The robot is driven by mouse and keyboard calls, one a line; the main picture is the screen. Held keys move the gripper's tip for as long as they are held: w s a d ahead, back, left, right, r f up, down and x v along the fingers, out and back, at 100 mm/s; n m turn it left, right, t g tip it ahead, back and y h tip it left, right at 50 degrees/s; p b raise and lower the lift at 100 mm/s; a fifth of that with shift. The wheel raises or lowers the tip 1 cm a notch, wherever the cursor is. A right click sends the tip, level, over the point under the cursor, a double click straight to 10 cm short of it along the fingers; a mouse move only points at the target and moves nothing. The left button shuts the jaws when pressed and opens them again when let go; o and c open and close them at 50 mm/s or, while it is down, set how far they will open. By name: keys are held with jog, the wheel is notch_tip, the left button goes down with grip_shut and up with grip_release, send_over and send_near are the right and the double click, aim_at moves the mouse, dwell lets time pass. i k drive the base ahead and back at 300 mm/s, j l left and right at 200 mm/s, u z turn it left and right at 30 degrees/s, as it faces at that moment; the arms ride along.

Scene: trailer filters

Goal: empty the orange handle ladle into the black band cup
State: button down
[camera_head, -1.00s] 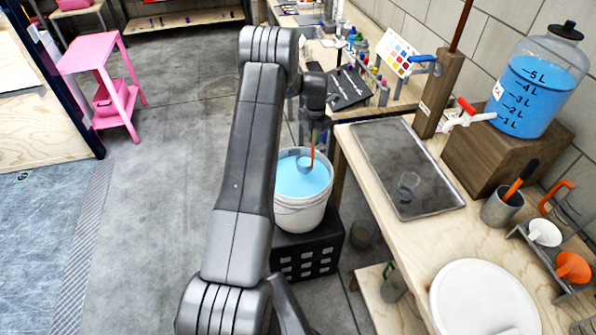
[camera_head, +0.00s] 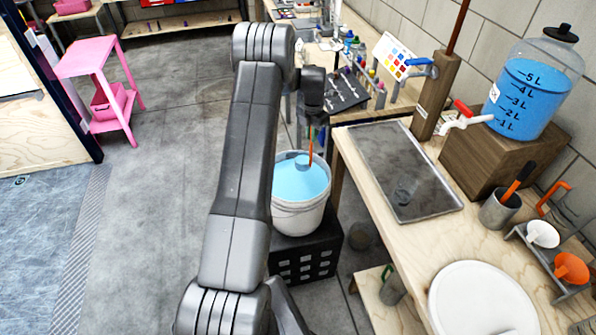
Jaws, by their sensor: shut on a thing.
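My gripper (camera_head: 314,121) is small in the head view, above the white bucket (camera_head: 300,217) of blue liquid. It is shut on the ladle's orange handle (camera_head: 310,150), which hangs down steeply. The ladle's bowl (camera_head: 302,162) is at or just above the blue liquid (camera_head: 297,184), near the bucket's far rim. I cannot tell how full the bowl is. A small clear cup (camera_head: 404,193) stands on the grey tray (camera_head: 385,150) on the bench, right of the bucket. No black band can be made out on it.
The bucket stands on a black crate (camera_head: 306,263). The wooden bench (camera_head: 408,250) edge lies just right of it. A jar of blue liquid with a tap (camera_head: 462,120) stands behind the tray. A white round lid (camera_head: 482,305) and funnels (camera_head: 571,268) are at front right.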

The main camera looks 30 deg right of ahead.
aim_at(407, 185)
jog(key=k, duration=1)
